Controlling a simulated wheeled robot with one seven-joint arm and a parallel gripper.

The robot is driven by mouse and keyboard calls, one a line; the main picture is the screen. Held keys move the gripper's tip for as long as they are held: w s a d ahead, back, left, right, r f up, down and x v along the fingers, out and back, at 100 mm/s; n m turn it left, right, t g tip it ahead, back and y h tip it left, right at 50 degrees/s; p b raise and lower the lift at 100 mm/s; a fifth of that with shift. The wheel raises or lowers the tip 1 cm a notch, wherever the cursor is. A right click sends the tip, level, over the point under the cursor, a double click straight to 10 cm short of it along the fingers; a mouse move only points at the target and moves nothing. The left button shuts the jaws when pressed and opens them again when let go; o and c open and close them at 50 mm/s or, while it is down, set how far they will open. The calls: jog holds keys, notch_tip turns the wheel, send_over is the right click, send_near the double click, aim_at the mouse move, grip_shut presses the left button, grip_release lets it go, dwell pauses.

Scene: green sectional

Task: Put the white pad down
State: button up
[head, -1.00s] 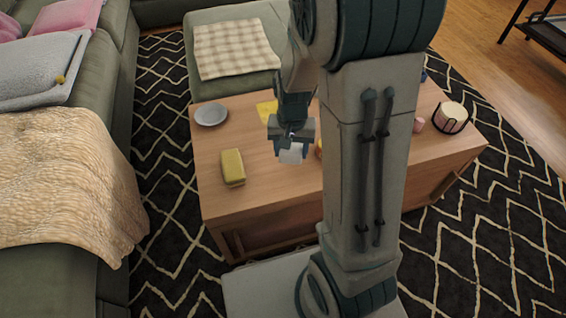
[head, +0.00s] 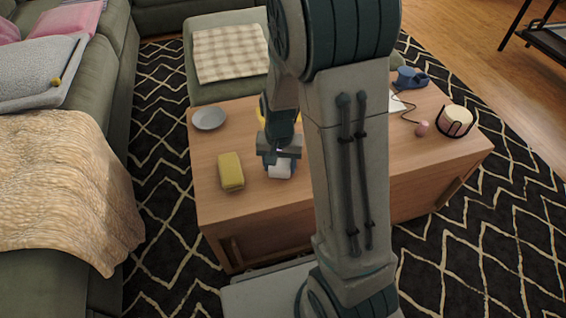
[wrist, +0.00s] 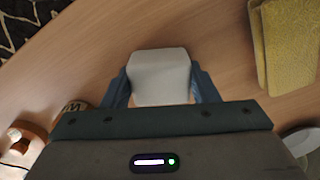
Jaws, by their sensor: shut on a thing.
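The white pad (head: 280,171) is between the fingers of my gripper (head: 279,164), over the wooden table (head: 300,200). In the wrist view the pad (wrist: 159,76) is a pale block with rounded corners, with a blue finger of my gripper (wrist: 160,88) on each side. My gripper is shut on it. The pad is low over the tabletop, right of the yellow block; I cannot tell whether it touches the wood.
A yellow block (head: 231,171) lies close on the left, and a grey plate (head: 209,118) behind it. A blue object (head: 411,78), a small pink object (head: 422,128) and a cream cylinder in a dark holder (head: 455,121) stand on the right. The table's front strip is bare.

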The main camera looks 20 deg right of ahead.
aim_at(280, 164)
jog(key=o, duration=0.9)
jog(key=shift+f, duration=0.1)
notch_tip(280, 164, up, 12)
jog(key=p, duration=0.6)
jog(key=s+r+n, duration=0.1)
jog(key=s+r, duration=0.1)
jog(key=s, duration=0.2)
jog(key=s+r+n, duration=0.2)
jog(key=s+r, duration=0.1)
jog(key=s, duration=0.2)
jog(key=s+r+n+t, duration=0.1)
jog(key=s+r, duration=0.2)
jog(key=s, duration=0.1)
jog(key=shift+s+d+r+n, duration=0.1)
jog(key=shift+s+d+n, duration=0.2)
jog(key=shift+n, duration=0.1)
